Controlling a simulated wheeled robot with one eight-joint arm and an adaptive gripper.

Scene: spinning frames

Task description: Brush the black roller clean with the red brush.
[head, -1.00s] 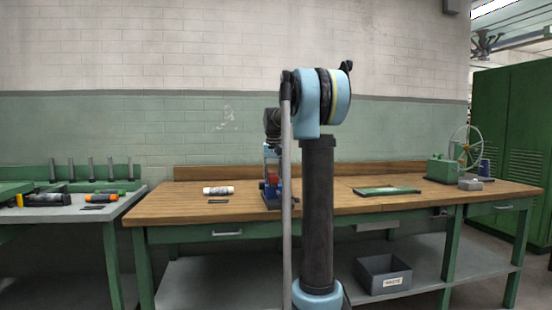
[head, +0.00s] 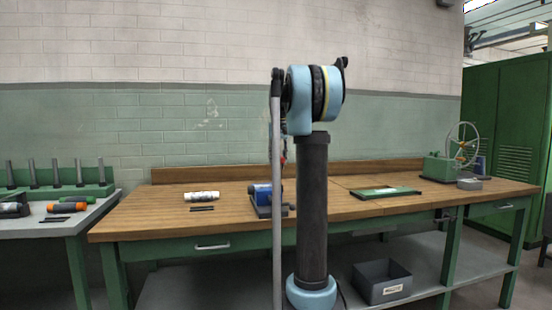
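My arm stands in the middle of the head view and hides most of what is behind it. My gripper (head: 283,150) is a thin sliver behind the arm, above the workbench, too hidden to show its fingers. A small red patch (head: 284,160) shows there; I cannot tell whether it is the red brush or whether it is held. A dark roller-like cylinder (head: 14,210) lies on the grey bench at the far left; I cannot tell for sure that it is the black roller. A blue piece on a dark stand (head: 262,195) sits on the wooden workbench, partly behind my arm.
A white roller (head: 201,196) and dark strips (head: 202,209) lie on the wooden workbench (head: 150,211). An orange-and-black cylinder (head: 66,207) lies on the grey bench beside upright pegs (head: 55,172). A green-framed tray (head: 385,192), a wheel device (head: 440,167) and a waste bin (head: 382,281) are at right.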

